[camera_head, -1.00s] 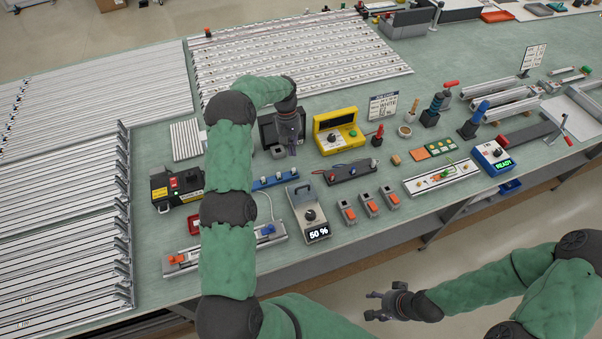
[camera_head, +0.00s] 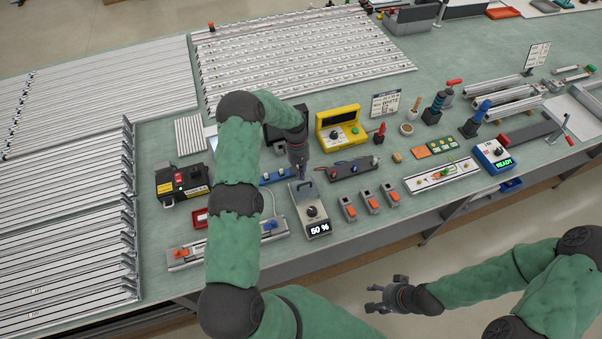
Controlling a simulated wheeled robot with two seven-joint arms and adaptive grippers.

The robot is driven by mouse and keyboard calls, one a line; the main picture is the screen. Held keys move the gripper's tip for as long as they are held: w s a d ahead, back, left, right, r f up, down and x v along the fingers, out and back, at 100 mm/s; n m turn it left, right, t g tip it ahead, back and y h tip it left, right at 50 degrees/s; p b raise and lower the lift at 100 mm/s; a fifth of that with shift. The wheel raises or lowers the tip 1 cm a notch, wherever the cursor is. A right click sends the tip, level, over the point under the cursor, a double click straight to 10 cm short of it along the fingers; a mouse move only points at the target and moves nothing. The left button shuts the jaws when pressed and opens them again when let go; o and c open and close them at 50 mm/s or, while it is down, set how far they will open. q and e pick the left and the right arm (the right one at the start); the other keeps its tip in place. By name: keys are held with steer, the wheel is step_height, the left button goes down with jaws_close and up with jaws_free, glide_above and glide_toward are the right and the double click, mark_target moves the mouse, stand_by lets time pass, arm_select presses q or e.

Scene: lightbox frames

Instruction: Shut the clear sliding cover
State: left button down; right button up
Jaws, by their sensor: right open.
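I cannot clearly make out a clear sliding cover in the head view. My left gripper (camera_head: 302,175) points down over the bench, at the upper end of a grey box (camera_head: 313,214) with a black knob and a "50 %" display. Its fingers are small and dark, and I cannot tell whether they are open or touch the box. My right gripper (camera_head: 374,299) is open and empty, low in front of the bench and away from all objects.
A yellow-framed unit (camera_head: 325,120), a blue strip with knobs (camera_head: 275,177) and a dark strip (camera_head: 345,171) surround my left gripper. Several small orange-buttoned switches (camera_head: 372,202) stand to the right. A black-and-yellow box (camera_head: 165,187) stands left. Long metal profiles (camera_head: 60,190) fill the left side.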

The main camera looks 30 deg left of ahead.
mark_target(310, 195)
arm_select(q)
steer(key=s+d, duration=0.6)
steer(key=d, duration=0.1)
steer(key=shift+s+d, duration=0.1)
steer(key=shift+d, duration=0.05)
stand_by(0.4)
steer(key=v, duration=1.2)
